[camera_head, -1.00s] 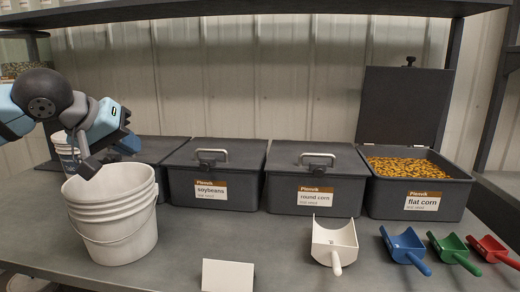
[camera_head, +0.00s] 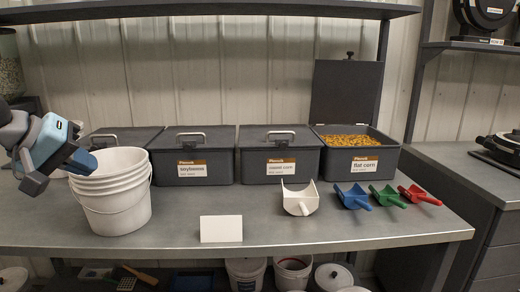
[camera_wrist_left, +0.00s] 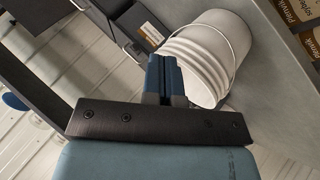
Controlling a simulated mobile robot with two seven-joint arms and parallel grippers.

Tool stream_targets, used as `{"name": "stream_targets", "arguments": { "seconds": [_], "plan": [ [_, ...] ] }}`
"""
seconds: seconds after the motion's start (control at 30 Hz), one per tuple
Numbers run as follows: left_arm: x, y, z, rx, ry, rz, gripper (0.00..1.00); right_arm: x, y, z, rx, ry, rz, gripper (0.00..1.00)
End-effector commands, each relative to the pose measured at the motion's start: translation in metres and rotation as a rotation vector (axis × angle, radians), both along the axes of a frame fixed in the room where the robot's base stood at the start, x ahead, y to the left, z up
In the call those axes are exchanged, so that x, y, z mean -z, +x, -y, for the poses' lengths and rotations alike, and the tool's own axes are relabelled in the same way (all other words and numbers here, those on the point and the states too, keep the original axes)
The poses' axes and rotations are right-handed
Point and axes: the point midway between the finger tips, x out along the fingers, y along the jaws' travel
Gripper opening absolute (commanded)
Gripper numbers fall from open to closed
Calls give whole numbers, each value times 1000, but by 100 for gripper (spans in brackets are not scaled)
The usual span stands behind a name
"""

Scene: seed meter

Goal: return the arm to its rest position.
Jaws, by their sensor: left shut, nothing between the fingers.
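My left gripper (camera_head: 84,163) is at the left of the head view, beside the upper left rim of the white bucket stack (camera_head: 112,200). Its blue fingers are shut with nothing between them. In the left wrist view the shut fingers (camera_wrist_left: 163,78) show in front of the bucket's side (camera_wrist_left: 200,58); I cannot tell whether they touch it. My left arm comes in from the left edge. My right gripper is in neither view.
Lidded bins stand along the back of the bench (camera_head: 300,235). The flat corn bin (camera_head: 365,162) is open and holds yellow kernels. White (camera_head: 297,200), blue (camera_head: 352,197), green (camera_head: 388,196) and red (camera_head: 419,195) scoops lie at right. A blank white card (camera_head: 221,228) stands in front.

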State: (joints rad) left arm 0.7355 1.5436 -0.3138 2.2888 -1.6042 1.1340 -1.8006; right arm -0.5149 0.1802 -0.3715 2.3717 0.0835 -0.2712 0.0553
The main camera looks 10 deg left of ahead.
Motion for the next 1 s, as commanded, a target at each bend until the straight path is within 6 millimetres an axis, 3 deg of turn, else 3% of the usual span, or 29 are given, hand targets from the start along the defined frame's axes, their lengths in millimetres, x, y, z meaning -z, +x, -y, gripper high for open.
{"name": "stream_targets", "arguments": {
  "seconds": [0.03,0.27,0.4,0.5,0.67,0.7,0.8,1.0],
  "plan": [
    [18,2,19,23,-109,-57,0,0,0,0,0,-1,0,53],
    [85,-11,120,41,-763,-459,0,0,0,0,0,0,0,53],
    [112,-31,180,-43,-1289,-897,0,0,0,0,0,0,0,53],
    [124,-41,209,-162,-1651,-1272,0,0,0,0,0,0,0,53],
    [149,-46,231,-434,-2156,-1952,0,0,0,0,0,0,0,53],
    [158,-46,234,512,2244,2118,0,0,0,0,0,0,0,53],
    [188,-47,239,524,1757,1859,0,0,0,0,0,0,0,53],
    [250,-60,251,460,1045,1409,0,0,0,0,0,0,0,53]
  ]
}}
